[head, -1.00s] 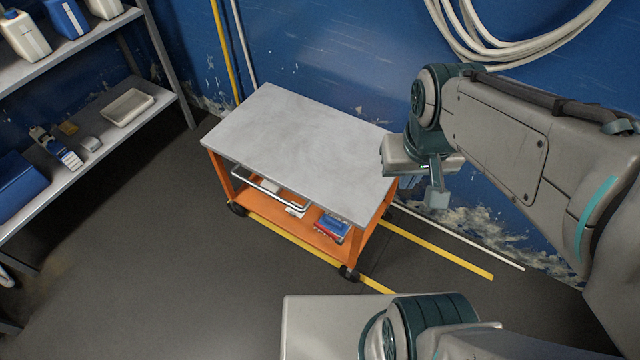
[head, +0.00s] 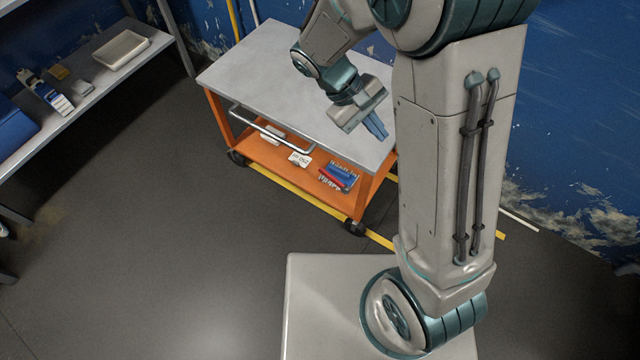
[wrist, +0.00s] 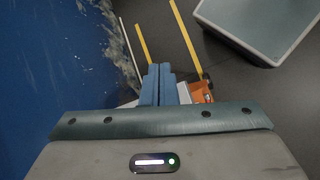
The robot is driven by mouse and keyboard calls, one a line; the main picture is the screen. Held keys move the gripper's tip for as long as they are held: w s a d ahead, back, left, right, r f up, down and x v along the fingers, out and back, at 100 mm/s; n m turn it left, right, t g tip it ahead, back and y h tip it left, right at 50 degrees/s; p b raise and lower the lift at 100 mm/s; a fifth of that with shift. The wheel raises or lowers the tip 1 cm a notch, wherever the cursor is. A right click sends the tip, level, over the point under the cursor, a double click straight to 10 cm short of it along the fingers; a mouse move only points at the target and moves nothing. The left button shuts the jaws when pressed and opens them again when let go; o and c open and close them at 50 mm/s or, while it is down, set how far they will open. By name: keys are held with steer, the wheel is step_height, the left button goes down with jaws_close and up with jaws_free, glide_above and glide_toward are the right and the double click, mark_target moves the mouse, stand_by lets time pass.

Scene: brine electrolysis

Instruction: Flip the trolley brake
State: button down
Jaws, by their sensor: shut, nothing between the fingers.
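The trolley (head: 286,58) has a grey top, an orange frame and an orange lower shelf, and stands near the blue wall. Its wheels show at the left (head: 238,158) and at the near right corner (head: 354,228). I cannot make out a brake lever on either wheel. My gripper (head: 377,130) is shut and empty, its blue fingers pointing down over the right end of the trolley top in the head view. In the wrist view my gripper (wrist: 158,72) is shut, with a bit of orange trolley frame (wrist: 201,92) beside the fingers. My arm hides the trolley's right side.
A metal rail (head: 270,132) runs along the trolley's front. Boxes (head: 338,176) lie on its lower shelf. A shelf rack (head: 150,42) with a white tray (head: 121,50) stands at the left. The dark floor in front is clear. Yellow lines (head: 300,194) mark the floor.

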steer(key=w+a+f+n+t+h+b, duration=0.1)
steer(key=w+a+f+n+h+b, duration=0.1)
steer(key=f, duration=0.4)
steer(key=w+a+f+n+h+b, duration=0.1)
steer(key=w+a+f+h+b, duration=0.1)
steer(key=f, duration=0.4)
steer(key=n+t+h+b, duration=0.3)
steer(key=n+t+b, duration=0.1)
steer(key=b, duration=0.1)
glide_above(334, 180)
steer(key=s+a, duration=0.2)
steer(key=s, duration=0.1)
step_height(334, 180, down, 11)
steer(key=s+a+f+n+t+y+b, duration=0.1)
steer(key=a+f+n+t+b, duration=0.2)
steer(key=f, duration=0.8)
steer(key=s+a+f+n+t+y+b, duration=0.1)
steer(key=a+f+n+t+b, duration=0.3)
steer(key=f+t, duration=0.6)
step_height(334, 180, down, 3)
steer(key=s+a+n, duration=0.1)
steer(key=a+n, duration=0.1)
steer(key=n, duration=0.1)
steer(key=shift+s+a+r+n+b, duration=0.2)
steer(key=shift+a+n+b, duration=0.1)
steer(key=shift+n, duration=0.1)
steer(key=shift+w, duration=0.1)
